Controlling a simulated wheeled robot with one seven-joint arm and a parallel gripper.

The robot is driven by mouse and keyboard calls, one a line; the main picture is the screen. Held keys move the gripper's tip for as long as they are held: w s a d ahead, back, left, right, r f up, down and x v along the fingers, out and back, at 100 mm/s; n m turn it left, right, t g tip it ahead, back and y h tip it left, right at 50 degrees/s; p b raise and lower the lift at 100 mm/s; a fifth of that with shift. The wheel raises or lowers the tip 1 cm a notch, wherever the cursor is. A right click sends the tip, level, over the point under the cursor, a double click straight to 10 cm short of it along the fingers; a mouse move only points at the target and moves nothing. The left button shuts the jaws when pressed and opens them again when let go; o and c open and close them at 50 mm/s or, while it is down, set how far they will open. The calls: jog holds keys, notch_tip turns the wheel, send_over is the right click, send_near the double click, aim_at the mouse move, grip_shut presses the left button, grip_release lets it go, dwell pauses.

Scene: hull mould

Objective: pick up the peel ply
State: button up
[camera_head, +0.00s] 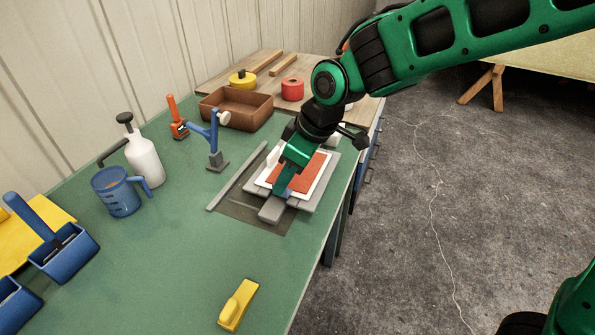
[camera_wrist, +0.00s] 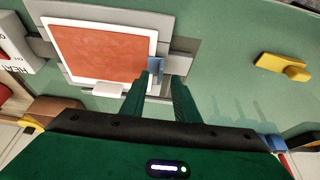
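An orange-red sheet, which I take to be the peel ply (camera_head: 309,174), lies flat on a white layer over a grey plate (camera_head: 322,186) on the green bench. It also shows in the wrist view (camera_wrist: 100,48). A small blue piece (camera_wrist: 156,66) sits at the sheet's right edge in the wrist view. My gripper (camera_wrist: 163,78) is open, its two dark green fingers apart. The left fingertip is close to the blue piece; I cannot tell whether they touch. In the head view my gripper (camera_head: 284,184) is low over the stack and hides part of the sheet.
A grey bar (camera_head: 237,178) lies left of the stack. A blue stand (camera_head: 215,145), brown tray (camera_head: 236,107) and red roll (camera_head: 292,89) are behind it. A white bottle (camera_head: 142,158) and blue jug (camera_head: 118,193) stand left. A yellow tool (camera_head: 238,304) lies in front. Bench between is clear.

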jog(key=shift+x, duration=1.15)
grip_shut()
jog(key=shift+r, duration=0.1)
jog(key=shift+r, duration=0.6)
notch_tip(320, 180, up, 3)
jog(key=shift+f, duration=0.2)
jog(key=s+a+r, duration=0.7)
jog(key=a+r, duration=0.1)
jog(key=a, duration=0.1)
jog(key=shift+a, duration=0.2)
